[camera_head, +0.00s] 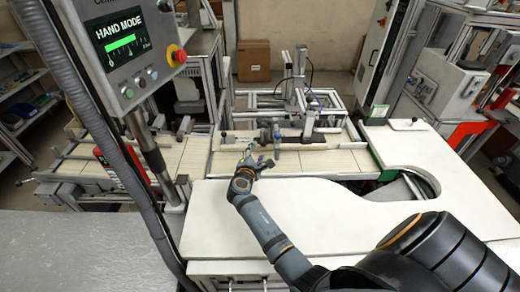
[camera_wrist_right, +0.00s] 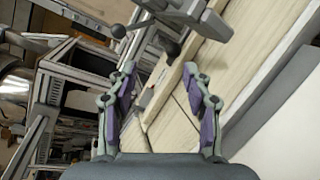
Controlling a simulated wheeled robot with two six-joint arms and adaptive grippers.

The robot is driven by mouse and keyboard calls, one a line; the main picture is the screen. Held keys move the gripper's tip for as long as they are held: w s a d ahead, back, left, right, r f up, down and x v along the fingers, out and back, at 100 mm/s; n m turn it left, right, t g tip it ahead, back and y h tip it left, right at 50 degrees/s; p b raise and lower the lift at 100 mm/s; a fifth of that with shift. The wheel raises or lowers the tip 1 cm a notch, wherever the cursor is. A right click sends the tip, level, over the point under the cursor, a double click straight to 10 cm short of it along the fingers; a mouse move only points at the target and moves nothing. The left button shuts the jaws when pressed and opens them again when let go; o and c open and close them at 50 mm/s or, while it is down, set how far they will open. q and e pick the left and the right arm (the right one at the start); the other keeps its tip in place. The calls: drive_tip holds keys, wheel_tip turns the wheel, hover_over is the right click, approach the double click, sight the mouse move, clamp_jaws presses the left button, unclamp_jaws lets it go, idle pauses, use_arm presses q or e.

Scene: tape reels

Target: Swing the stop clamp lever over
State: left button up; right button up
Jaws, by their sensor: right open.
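My right gripper (camera_head: 260,160) is over the near edge of the pale slatted conveyor, by the stop hardware. In the right wrist view its two fingers (camera_wrist_right: 160,72) are apart, with nothing between them. A dark ball knob (camera_wrist_right: 172,48) on a short stem, which looks like the clamp lever, is just beyond the fingertips, beside a grey bracket (camera_wrist_right: 192,14). A second dark knob (camera_wrist_right: 118,31) is farther up and left. The gripper seems apart from both knobs. In the head view, grey upright stop parts (camera_head: 276,133) stand just beyond the gripper. My left gripper is not in view.
A white worktop (camera_head: 300,205) with a curved cutout lies in front of the conveyor (camera_head: 310,160). A control panel (camera_head: 125,48) reading HAND MODE and its post stand at left. A metal frame (camera_head: 300,90) rises behind the conveyor. A carton (camera_head: 253,60) is farther back.

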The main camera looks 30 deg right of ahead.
sight(263, 139)
wheel_tip(263, 139, down, 3)
drive_tip(key=shift+r+b, duration=0.1)
drive_tip(key=shift+b, duration=0.8)
drive_tip(key=shift+f, duration=0.25)
drive_tip(key=shift+w, duration=0.2)
drive_tip(key=shift+b+x, duration=0.7)
drive_tip(key=shift+x, duration=0.25)
drive_tip(key=b+x, duration=0.2)
drive_tip(key=x, duration=0.2)
drive_tip(key=b+x, duration=0.2)
drive_tip(key=x, duration=0.2)
drive_tip(key=shift+s+f, duration=0.1)
drive_tip(key=shift+f, duration=0.1)
drive_tip(key=shift+d+r, duration=0.2)
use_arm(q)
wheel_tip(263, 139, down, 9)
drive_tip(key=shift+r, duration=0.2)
use_arm(e)
clamp_jaws()
